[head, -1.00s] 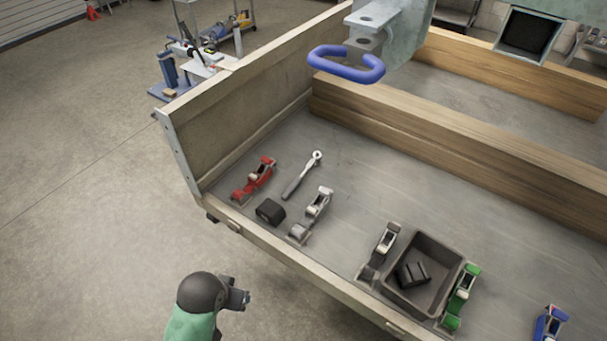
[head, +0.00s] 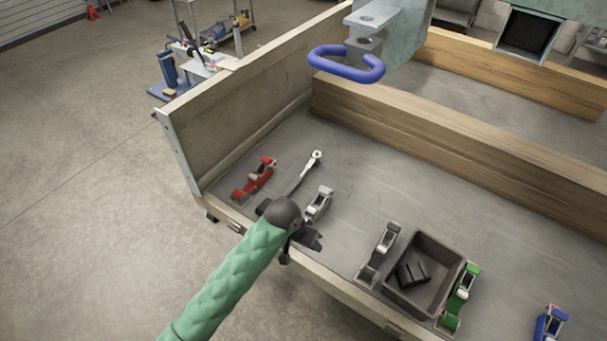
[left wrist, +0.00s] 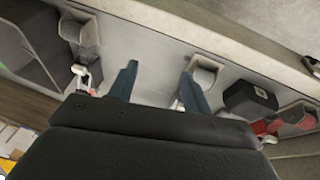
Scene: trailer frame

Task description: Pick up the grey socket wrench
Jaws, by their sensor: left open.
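The grey socket wrench (head: 305,172) lies on the grey trailer bed near the left side wall. Its round silver head points away from me, and the lower end of its handle is close to my dark wrist. My left gripper (head: 306,236) is over the near edge board, on the near side of the wrench and apart from it. In the left wrist view the left gripper (left wrist: 160,86) has its two fingers spread with nothing between them. I do not make out the wrench there. My right gripper is not in view.
A red ratchet strap (head: 255,180) and a partly hidden black block (left wrist: 250,98) lie left of the wrench. A grey strap (head: 320,203) lies right of it, near my gripper. A dark bin (head: 440,290) stands farther right. The near edge board (head: 340,285) borders the bed.

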